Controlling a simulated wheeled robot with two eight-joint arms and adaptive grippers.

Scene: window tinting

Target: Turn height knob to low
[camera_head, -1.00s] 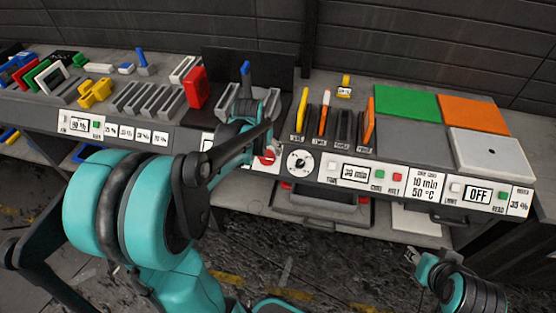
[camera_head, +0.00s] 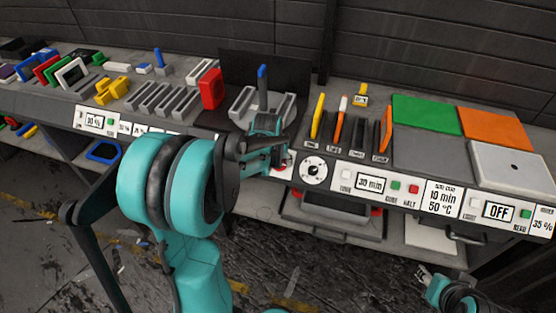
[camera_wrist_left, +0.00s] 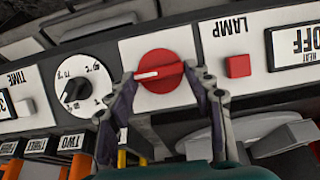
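A round red knob (camera_wrist_left: 160,72) with a white pointer line sits on a white plate in the left wrist view. Its pointer lies nearly level, and I read no label for it. My left gripper (camera_wrist_left: 158,80) has its fingers apart, one on each side of the red knob and very near its rim. I cannot tell whether they touch it. In the head view my left gripper (camera_head: 280,160) reaches the panel front and mostly hides the red knob. My right gripper (camera_head: 425,276) is at the lower right, away from the panel; its finger opening is unclear.
A black dial (camera_wrist_left: 76,90) with a temperature scale is beside the red knob. A red button (camera_wrist_left: 238,66) marked LAMP is on its other side.

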